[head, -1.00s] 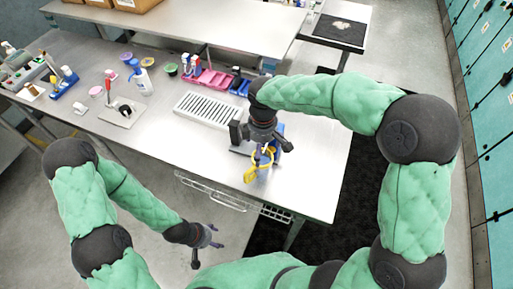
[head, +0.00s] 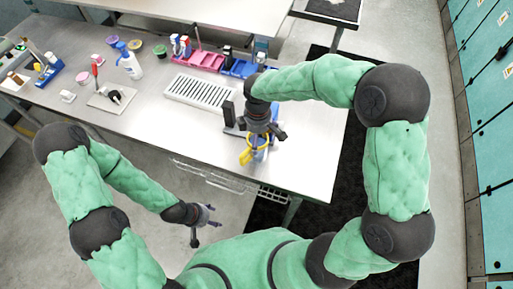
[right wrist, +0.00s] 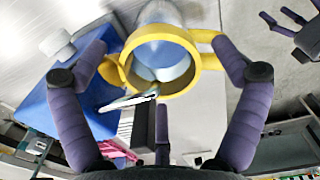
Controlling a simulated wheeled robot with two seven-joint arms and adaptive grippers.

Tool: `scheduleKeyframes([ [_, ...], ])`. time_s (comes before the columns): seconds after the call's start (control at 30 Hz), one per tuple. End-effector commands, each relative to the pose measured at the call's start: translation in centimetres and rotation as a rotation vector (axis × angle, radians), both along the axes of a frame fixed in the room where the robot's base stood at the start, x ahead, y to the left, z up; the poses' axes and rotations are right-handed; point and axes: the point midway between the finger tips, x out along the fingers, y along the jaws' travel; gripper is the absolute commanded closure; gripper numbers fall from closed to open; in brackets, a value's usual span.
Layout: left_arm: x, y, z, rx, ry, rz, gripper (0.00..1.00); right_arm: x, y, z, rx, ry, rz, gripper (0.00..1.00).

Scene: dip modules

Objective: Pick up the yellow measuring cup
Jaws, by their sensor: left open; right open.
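The yellow measuring cup (head: 246,157) is near the front edge of the metal table, under my right gripper (head: 266,138). In the right wrist view its yellow rim (right wrist: 190,76) and side handle show around a clear bluish body (right wrist: 165,50). The open fingers of my right gripper (right wrist: 160,85) stand on either side of the cup, apart from it as far as I can see. My left gripper (head: 205,222) is open and empty, below and in front of the table edge.
A white slatted rack (head: 203,91) lies left of my right gripper. Pink bins (head: 205,60) and blue bins (head: 240,68) stand behind it. A blue object (right wrist: 60,105) is beside the cup. The table's right front corner (head: 318,170) is clear.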

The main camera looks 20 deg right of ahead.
Motion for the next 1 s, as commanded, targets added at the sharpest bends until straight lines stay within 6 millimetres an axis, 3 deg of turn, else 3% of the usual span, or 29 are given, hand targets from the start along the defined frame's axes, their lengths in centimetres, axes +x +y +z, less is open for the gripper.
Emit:
scheduleKeyframes([
  [0.13, 0.0, 0.0, -0.4, 0.000, 0.000, 0.000, 0.37, 0.0, 0.0, -2.0, 0.001, 0.002, 0.000, 0.03],
  [0.37, 0.0, 0.0, -0.3, 0.000, 0.000, 0.000, 0.37, 0.0, 0.0, -2.2, 0.000, 0.000, -0.001, 0.03],
  [0.47, 0.0, 0.0, -0.3, 0.000, 0.000, 0.000, 0.37, 0.0, 0.0, -2.2, 0.000, 0.000, -0.001, 0.26],
  [0.67, 0.0, 0.0, -0.3, 0.000, 0.000, 0.000, 0.37, 0.0, 0.0, -2.2, 0.000, 0.000, -0.001, 0.82],
  [0.7, 0.0, 0.0, -0.3, 0.000, 0.000, 0.000, 0.37, 0.0, 0.0, -2.2, 0.000, 0.000, -0.001, 0.88],
  [1.0, 0.0, 0.0, -0.3, 0.000, 0.000, 0.000, 0.37, 0.0, 0.0, -1.9, 0.001, 0.000, -0.001, 0.88],
])
